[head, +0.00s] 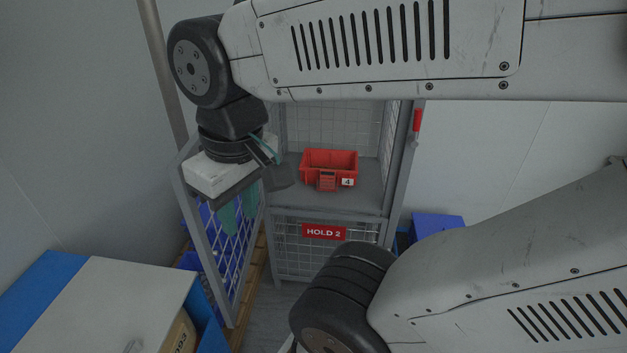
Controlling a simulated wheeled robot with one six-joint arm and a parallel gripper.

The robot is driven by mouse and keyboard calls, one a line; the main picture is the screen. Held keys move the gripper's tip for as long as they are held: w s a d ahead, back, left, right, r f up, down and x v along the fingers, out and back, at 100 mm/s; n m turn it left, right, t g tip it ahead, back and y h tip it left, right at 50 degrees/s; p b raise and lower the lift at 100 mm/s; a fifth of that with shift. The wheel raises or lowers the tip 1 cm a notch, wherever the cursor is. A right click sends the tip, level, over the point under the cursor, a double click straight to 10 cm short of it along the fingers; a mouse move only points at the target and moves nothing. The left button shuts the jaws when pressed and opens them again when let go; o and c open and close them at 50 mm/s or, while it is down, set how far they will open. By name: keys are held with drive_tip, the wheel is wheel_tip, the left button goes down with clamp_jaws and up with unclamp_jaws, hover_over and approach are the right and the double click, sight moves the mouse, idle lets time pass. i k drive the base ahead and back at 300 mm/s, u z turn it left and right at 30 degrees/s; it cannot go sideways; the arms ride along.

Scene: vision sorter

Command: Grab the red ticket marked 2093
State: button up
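A small red ticket-like piece (327,181) sits at the front of a red bin (330,160) in the wire cage. Its marking is too small to read. A white label with a 4 (347,182) is beside it on the bin front. My gripper (262,185), with a white body and dark fingers, is left of the bin, in front of the cage opening by the door. A teal strip shows by the wrist.
The cage door (217,258) stands open to the left. A red HOLD 2 sign (323,232) is on the cage's lower front. A box with a blue edge (100,300) is at lower left, with a partly visible number on a tan carton (181,336). A blue bin (437,224) is right of the cage.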

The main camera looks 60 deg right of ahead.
sight(327, 174)
drive_tip(key=u, duration=0.6)
drive_tip(key=k, duration=1.2)
drive_tip(key=z, duration=1.55)
drive_tip(key=i, duration=0.5)
